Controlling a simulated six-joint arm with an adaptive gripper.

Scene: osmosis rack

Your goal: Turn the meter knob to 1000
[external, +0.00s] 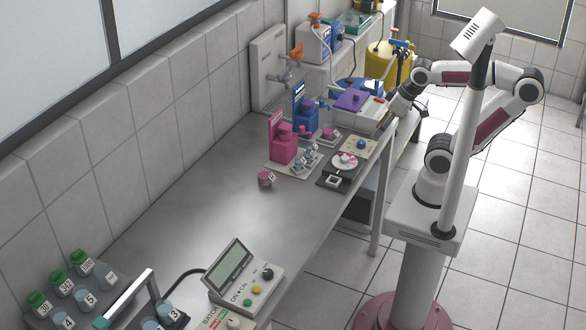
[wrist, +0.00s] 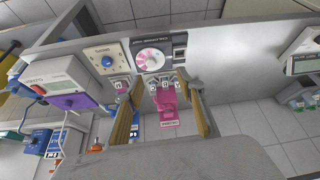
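A beige panel with a round blue knob (external: 361,144) lies near the table's right edge. In the wrist view the blue knob (wrist: 107,61) has scale marks around it; its label and setting are too small to read. A separate meter (external: 241,283) with a tilted screen stands at the front and carries a black knob (external: 268,273). I cannot tell which knob the task means. My gripper (external: 386,122) is above the table's right edge, near the beige panel and apart from it. In the wrist view my gripper (wrist: 160,82) is open, with nothing held between its fingers.
A pink-and-white dial (external: 345,160) lies beside the beige panel. Pink (external: 284,148) and blue (external: 305,115) stands and a purple-topped device (external: 352,101) are close by. Bottles (external: 62,284) stand at front left. The middle of the table (external: 190,210) is mostly clear.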

